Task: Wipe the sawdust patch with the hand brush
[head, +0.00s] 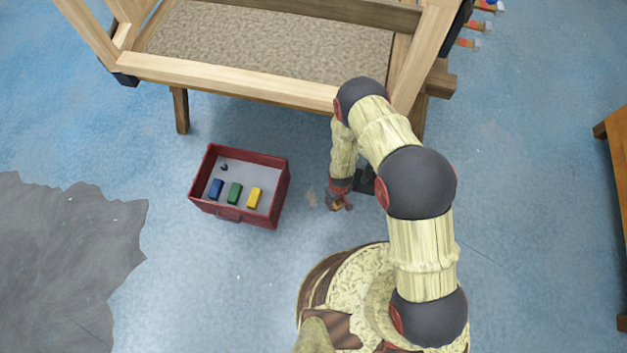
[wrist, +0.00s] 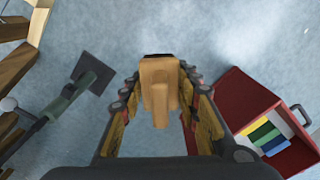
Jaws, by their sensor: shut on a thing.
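My gripper (wrist: 160,100) is shut on the tan wooden hand brush (wrist: 160,80), which sits between its two fingers. A dark strip shows at the brush's far end. In the head view my gripper (head: 339,201) points down over the blue floor, and the brush there is mostly hidden. A small pale beige smudge on the floor, which looks like the sawdust patch (head: 310,196), lies just left of my gripper. I cannot tell whether the brush touches the floor. The patch is not clear in the wrist view.
A red open box (head: 282,190) with blue, green and yellow blocks stands left of the patch. A dark flat-headed tool with a green handle (wrist: 92,72) lies on the other side of my gripper. A wooden frame table (head: 230,80) stands behind. Open floor lies at left.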

